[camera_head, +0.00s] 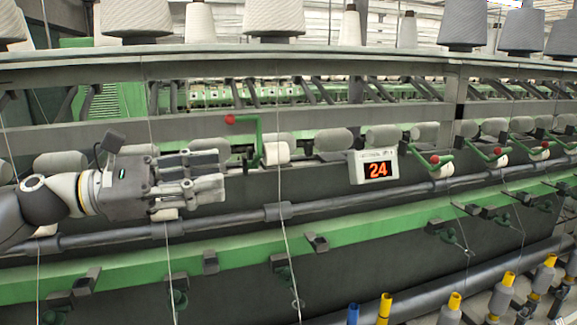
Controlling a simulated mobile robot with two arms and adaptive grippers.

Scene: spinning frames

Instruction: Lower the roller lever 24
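A green roller lever with a red ball (230,119) stands raised, to the left of the display reading 24 (375,169). Its green arm runs right from the ball, then down beside a white roller (276,153). My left gripper (222,175) comes in from the left and points right. In the picture it is below the red ball and left of the lever's upright part, apparently apart from both. Its fingers lie close together in this view, and I cannot tell whether they are open or shut. Nothing shows held in it. My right gripper is not in view.
Other levers with red balls (434,160) sit lower, to the right of the display. A long dark rail (330,206) and a green beam (360,230) run below. Thin threads hang down around my gripper. Large yarn cones (274,17) stand on top.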

